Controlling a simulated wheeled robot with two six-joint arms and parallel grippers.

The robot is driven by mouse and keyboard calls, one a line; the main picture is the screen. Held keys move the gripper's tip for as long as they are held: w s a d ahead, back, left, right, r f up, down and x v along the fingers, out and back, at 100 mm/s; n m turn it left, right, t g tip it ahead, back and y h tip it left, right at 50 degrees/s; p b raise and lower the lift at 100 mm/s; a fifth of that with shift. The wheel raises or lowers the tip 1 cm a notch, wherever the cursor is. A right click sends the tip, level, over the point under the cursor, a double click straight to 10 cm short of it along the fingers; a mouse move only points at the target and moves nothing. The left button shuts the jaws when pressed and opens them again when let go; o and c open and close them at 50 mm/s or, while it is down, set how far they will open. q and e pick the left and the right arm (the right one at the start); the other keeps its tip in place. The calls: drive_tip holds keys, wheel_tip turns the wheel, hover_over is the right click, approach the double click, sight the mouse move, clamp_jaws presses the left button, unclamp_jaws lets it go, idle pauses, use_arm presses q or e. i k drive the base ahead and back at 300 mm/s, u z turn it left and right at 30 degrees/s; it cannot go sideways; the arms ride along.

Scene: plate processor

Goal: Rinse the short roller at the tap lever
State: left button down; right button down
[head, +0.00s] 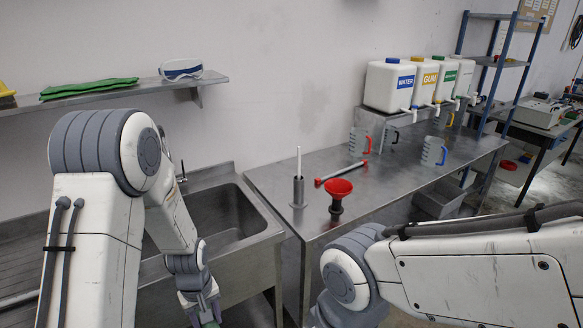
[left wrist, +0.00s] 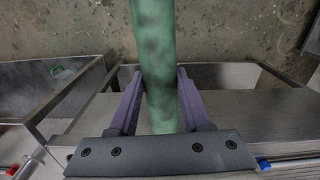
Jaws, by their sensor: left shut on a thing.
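My left gripper (head: 208,310) is low at the bottom edge of the head view, in front of the sink (head: 262,240). In the left wrist view my left gripper (left wrist: 157,85) is shut on a green, mottled roller (left wrist: 154,50), which runs between the two purple-grey fingers and out of the top of the picture. Only a sliver of green shows at the bottom of the head view. A small dark tap part (head: 182,173) stands at the sink's back, partly hidden by my left arm; I cannot make out its lever clearly. My right gripper is out of view.
A steel table (head: 390,200) right of the sink holds a red funnel (head: 338,188), a red-ended rod (head: 342,173), an upright metal holder (head: 298,192) and several jugs. Labelled containers (head: 388,88) stand behind on a raised shelf. A wall shelf (head: 120,90) holds green cloth and goggles.

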sight(185, 180)
drive_tip(key=z, duration=0.55)
drive_tip(key=k, duration=0.65)
drive_tip(key=z, duration=0.05)
drive_tip(key=i, duration=1.35)
drive_tip(key=u, duration=1.2)
drive_tip(key=i, duration=1.3)
drive_tip(key=u, duration=0.45)
